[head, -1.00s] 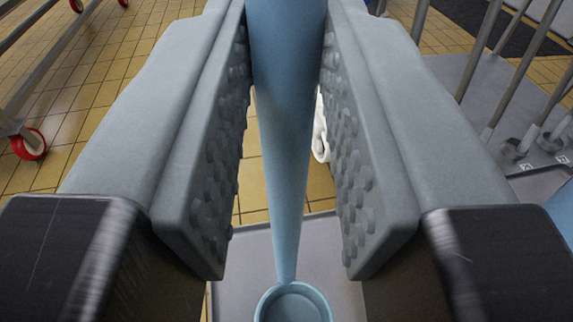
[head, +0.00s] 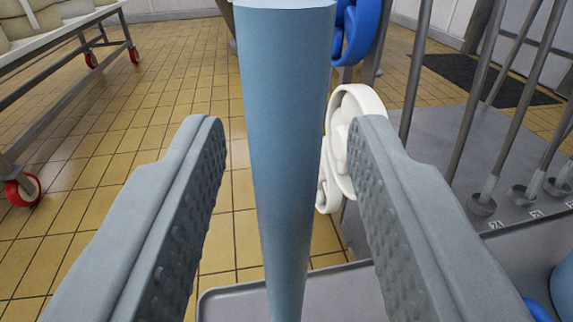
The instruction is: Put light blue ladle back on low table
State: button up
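The light blue ladle (head: 287,130) stands upright in the middle of the head view, with its handle towards me. Its cup is out of view below the picture. My gripper (head: 283,140) is open, with one finger on each side of the handle and a clear gap on both sides. The low table (head: 235,303) shows as a grey surface with a raised rim at the bottom, under the ladle. Whether the ladle's cup rests on it is out of sight.
A white coiled item (head: 350,125) and a blue one (head: 357,30) are behind the right finger. Metal rods stand on a grey platform (head: 450,165) at the right. A wheeled rack (head: 60,70) is at the left. Tiled floor lies between.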

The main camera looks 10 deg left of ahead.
jog(key=shift+s+r, duration=0.1)
jog(key=shift+r, duration=0.05)
jog(key=s+d, duration=0.1)
jog(key=s, duration=1)
jog(key=shift+s+d+r, duration=0.15)
jog(key=shift+s+d, duration=0.1)
jog(key=shift+s, duration=0.1)
jog(key=s+r+h, duration=0.1)
jog(key=s+r, duration=0.3)
jog(key=r, duration=0.7)
jog(key=s+r+h, duration=0.1)
jog(key=s+r, duration=0.4)
jog(key=r, duration=0.6)
jog(key=s+r, duration=0.7)
jog(key=s, duration=0.3)
jog(key=s+r+m, duration=0.1)
jog(key=s+r, duration=0.6)
jog(key=s, duration=0.3)
jog(key=shift+a+r, duration=0.15)
jog(key=shift+r, duration=0.2)
jog(key=shift+s, duration=0.1)
